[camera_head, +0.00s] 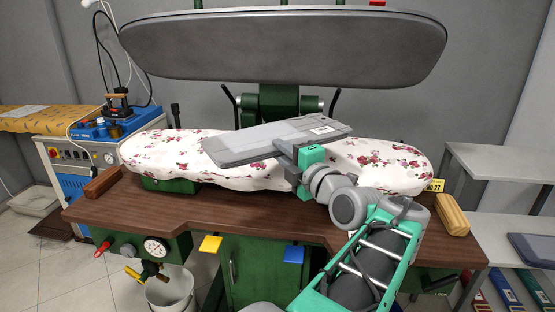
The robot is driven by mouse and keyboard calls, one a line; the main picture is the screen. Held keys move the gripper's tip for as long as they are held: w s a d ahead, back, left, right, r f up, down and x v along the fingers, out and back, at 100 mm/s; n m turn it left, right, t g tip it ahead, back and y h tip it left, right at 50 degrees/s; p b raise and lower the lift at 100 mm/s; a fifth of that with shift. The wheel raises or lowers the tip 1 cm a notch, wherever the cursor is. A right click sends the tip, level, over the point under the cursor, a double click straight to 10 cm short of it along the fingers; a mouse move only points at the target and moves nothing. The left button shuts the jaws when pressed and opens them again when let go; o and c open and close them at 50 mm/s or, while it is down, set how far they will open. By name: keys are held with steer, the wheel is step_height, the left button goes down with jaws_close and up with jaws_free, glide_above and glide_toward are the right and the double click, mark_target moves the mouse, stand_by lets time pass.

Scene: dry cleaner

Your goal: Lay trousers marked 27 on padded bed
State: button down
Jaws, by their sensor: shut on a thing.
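My gripper (299,168) is shut on folded grey trousers (251,141), gripping them near their right part. The trousers carry a small white tag (322,130); its number is too small to read. They are held flat, over the padded bed (163,152) with its white, red-flowered cover. From this view I cannot tell whether they touch the bed. A yellow marker (435,186) reading 27 is at the bed's right end.
The dark upper press plate (285,48) hangs raised above the bed. A wooden block (452,214) lies on the table's (230,219) right corner, and a brown block (102,182) at the left. Another folded dark garment (534,252) lies on the right shelf. A blue iron station (100,140) stands left.

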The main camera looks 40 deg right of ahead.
steer(key=w+a+f+n+y+p, duration=0.2)
steer(key=w+a+f+y+p, duration=0.1)
steer(key=a, duration=0.7)
steer(key=w+a+f+n+y+p, duration=0.2)
steer(key=w+a+f+p, duration=0.3)
steer(key=a, duration=0.5)
steer(key=w+a+f+n+y+p, duration=0.2)
steer(key=w+a+f+y+p, duration=0.2)
steer(key=a, duration=0.7)
steer(key=shift+f+p, duration=0.35)
steer(key=shift+f, duration=0.15)
